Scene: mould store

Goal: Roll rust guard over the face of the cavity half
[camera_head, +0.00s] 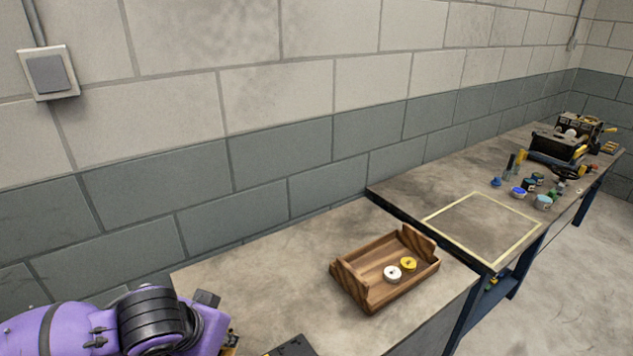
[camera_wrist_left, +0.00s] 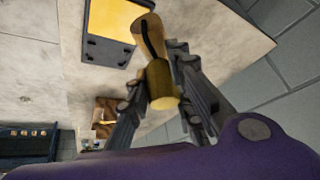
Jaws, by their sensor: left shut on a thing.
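My left gripper (camera_wrist_left: 165,100) is shut on a roller (camera_wrist_left: 160,78) in the left wrist view. The roller has an olive-yellow cylindrical part with a pale end and a tan part with a dark stripe. A dark-framed block with a flat orange-yellow face (camera_wrist_left: 113,18) lies on the bench behind it; I cannot tell for sure that it is the cavity half. The roller overlaps the block's edge in the picture, and contact cannot be told. In the head view only a dark corner of a block (camera_head: 292,346) shows at the bottom edge. My right gripper is not in view.
A wooden tray (camera_head: 372,303) with a white and a yellow round piece stands on the near bench (camera_head: 270,272). A farther bench has a pale taped square (camera_head: 484,228), several small jars (camera_head: 544,202) and a black toolbox (camera_head: 558,147). A wall runs behind both benches.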

